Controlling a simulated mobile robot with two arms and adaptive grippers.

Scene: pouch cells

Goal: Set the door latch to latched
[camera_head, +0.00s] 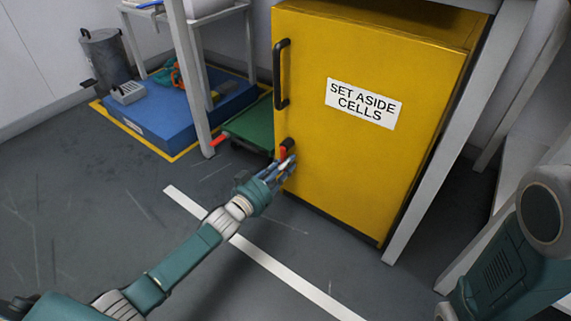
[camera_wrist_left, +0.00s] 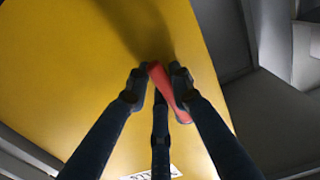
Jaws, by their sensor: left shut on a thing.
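The door latch (camera_head: 283,153) is a red lever on a black round base, low on the left side of the yellow cabinet door (camera_head: 345,155). The door looks closed. My left gripper (camera_head: 281,167) is at the latch, its fingers shut on the red lever. In the left wrist view the red lever (camera_wrist_left: 168,88) lies tilted between the fingertips (camera_wrist_left: 159,82), and the fingers hide part of its base. My right gripper is out of view; only part of my right arm shows at the right edge.
A black handle (camera_head: 281,75) stands above the latch. A green platform (camera_head: 250,125) with a red-ended handle lies left of the cabinet. A blue spill pallet (camera_head: 165,108), grey bin (camera_head: 105,60) and white table legs (camera_head: 190,80) stand further left. The floor in front is clear.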

